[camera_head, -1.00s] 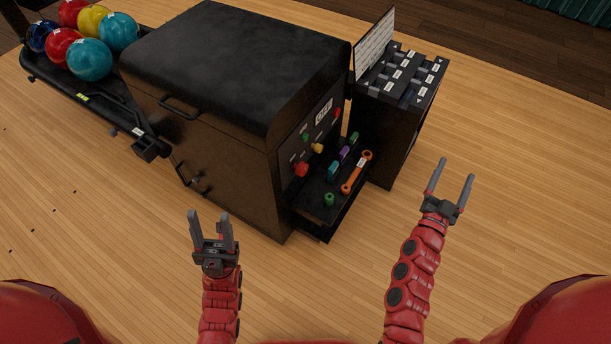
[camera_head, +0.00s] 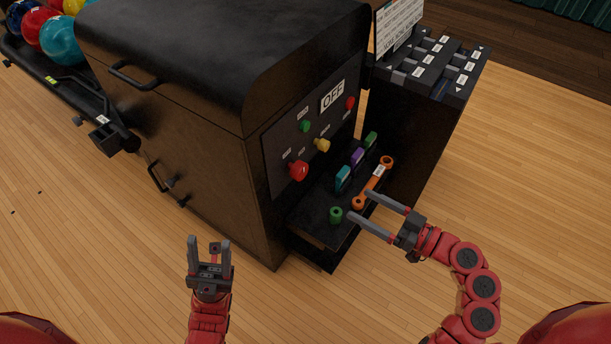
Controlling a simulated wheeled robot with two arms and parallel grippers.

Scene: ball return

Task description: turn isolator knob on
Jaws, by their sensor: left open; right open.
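The control panel (camera_head: 283,153) on the black machine's side carries a large red knob (camera_head: 298,170), a yellow knob (camera_head: 322,145), a green button (camera_head: 305,126) and a small red button (camera_head: 350,103). The smaller labels are unreadable, so I cannot tell which control is the isolator knob. My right gripper (camera_head: 359,205) is open and empty, its fingers pointing left over the shelf's right edge, below and right of the knobs. My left gripper (camera_head: 208,240) is open and empty, left of the machine's lower front corner, away from the panel.
A shelf (camera_head: 317,216) below the panel holds an orange wrench (camera_head: 374,182), a green cylinder (camera_head: 336,215) and several coloured blocks. A dark cabinet (camera_head: 408,125) stands at the right. A ball rack (camera_head: 65,85) is at upper left. Floor in front is clear.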

